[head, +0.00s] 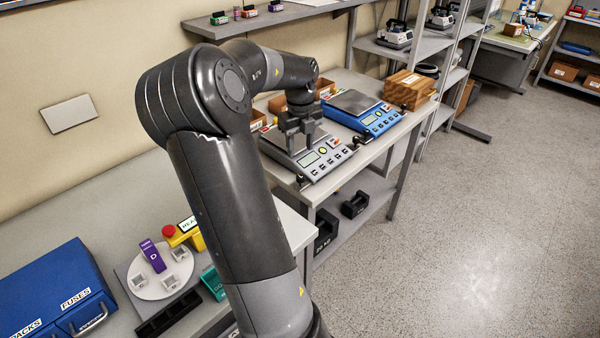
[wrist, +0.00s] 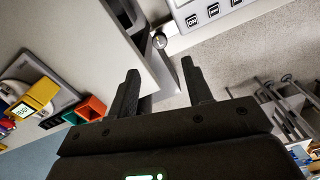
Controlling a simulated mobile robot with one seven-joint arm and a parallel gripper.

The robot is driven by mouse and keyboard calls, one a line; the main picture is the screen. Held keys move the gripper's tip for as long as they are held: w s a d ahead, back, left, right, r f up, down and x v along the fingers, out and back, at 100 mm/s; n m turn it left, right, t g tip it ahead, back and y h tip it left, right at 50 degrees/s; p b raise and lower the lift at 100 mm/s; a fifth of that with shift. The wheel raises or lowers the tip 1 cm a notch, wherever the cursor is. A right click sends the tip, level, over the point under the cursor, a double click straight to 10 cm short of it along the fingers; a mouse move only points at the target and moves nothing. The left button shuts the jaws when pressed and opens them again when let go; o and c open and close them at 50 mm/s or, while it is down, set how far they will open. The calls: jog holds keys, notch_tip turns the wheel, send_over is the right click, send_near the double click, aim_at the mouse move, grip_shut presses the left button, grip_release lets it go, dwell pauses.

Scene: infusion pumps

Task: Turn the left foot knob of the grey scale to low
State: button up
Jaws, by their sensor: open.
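The grey scale (head: 338,156) stands on the bench, its display and buttons facing the front edge. Its left foot knob (head: 301,182) is a small dark shape at the scale's front left corner. The wrist view shows this knob as a small round piece (wrist: 160,41) beside the scale's corner (wrist: 205,14). My gripper (head: 301,142) is over the left part of the scale in the head view and hides part of it. In the wrist view my gripper (wrist: 160,75) has its fingers apart and empty, with the knob beyond the tips. The knob's setting is too small to read.
A blue scale (head: 368,120) stands just right of the grey one, with a wooden box (head: 408,90) beyond. Dark weights (head: 355,205) sit on the lower shelf. A round tray (head: 160,274) and a blue cabinet (head: 57,292) are at the left. The floor ahead is clear.

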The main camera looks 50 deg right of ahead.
aim_at(300, 176)
notch_tip(300, 176, down, 10)
jog(key=shift+f, duration=0.15)
jog(key=shift+c, duration=0.3)
jog(key=c, duration=0.9)
jog(key=shift+c, duration=0.2)
jog(key=shift+n, duration=0.4)
